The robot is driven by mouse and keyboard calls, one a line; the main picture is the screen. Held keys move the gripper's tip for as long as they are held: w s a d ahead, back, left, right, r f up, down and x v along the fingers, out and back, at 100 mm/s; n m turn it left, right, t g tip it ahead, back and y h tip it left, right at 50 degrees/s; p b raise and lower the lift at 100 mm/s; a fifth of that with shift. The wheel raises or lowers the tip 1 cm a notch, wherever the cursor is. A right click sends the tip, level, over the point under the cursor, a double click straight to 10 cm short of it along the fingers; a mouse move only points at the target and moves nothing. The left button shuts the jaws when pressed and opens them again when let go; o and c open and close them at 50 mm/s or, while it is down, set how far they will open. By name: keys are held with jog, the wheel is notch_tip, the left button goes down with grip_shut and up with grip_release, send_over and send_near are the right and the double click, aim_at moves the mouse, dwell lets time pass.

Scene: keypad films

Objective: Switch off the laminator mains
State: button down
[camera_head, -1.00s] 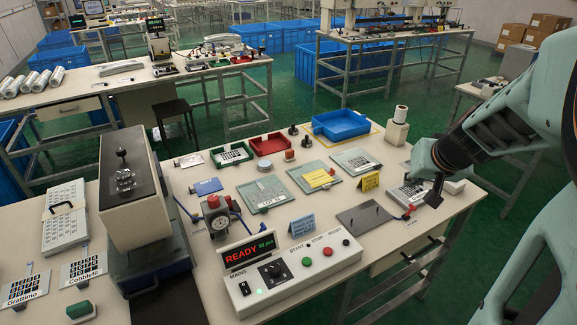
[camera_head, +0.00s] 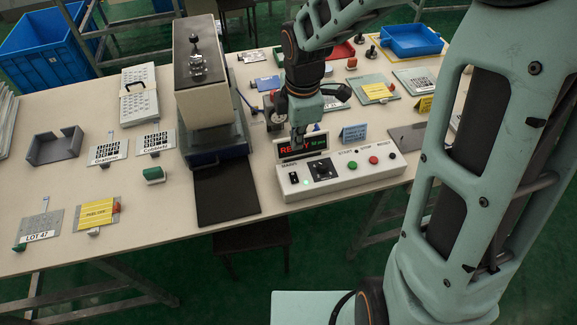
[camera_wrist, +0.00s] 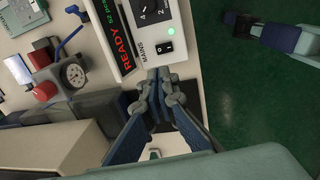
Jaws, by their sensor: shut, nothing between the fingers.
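The white control box (camera_head: 385,168) stands at the table's front edge, with a lit READY display (camera_head: 318,142) at its back. The black MAINS rocker switch (camera_head: 294,177) is at its left end; it also shows in the wrist view (camera_wrist: 165,47). A green lamp (camera_head: 306,183) beside it is lit. I cannot tell which way the rocker is pressed. My gripper (camera_head: 298,143) is shut and empty, above the box's left part and partly in front of the display. In the wrist view, my fingertips (camera_wrist: 160,76) appear just below the rocker, apart from it.
A black dial (camera_head: 322,171), a red button (camera_head: 373,160) and a green button (camera_head: 352,165) share the box. A tall press (camera_head: 205,95) with a dark plate stands to the left. A blue sign (camera_head: 354,132) stands behind the box. A gauge (camera_wrist: 73,74) is near my gripper.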

aim_at(294, 174)
jog(key=shift+f, duration=0.1)
jog(key=f, duration=0.4)
jog(key=w+f, duration=0.1)
jog(key=f, duration=0.8)
jog(key=shift+w+a+f, duration=0.15)
jog(key=shift+w+a, duration=0.05)
jog(key=shift+w, duration=0.1)
jog(key=shift+f, duration=0.2)
jog(key=shift+w+f+b, duration=0.15)
jog(key=shift+f+b, duration=0.3)
jog(key=shift+r, duration=0.1)
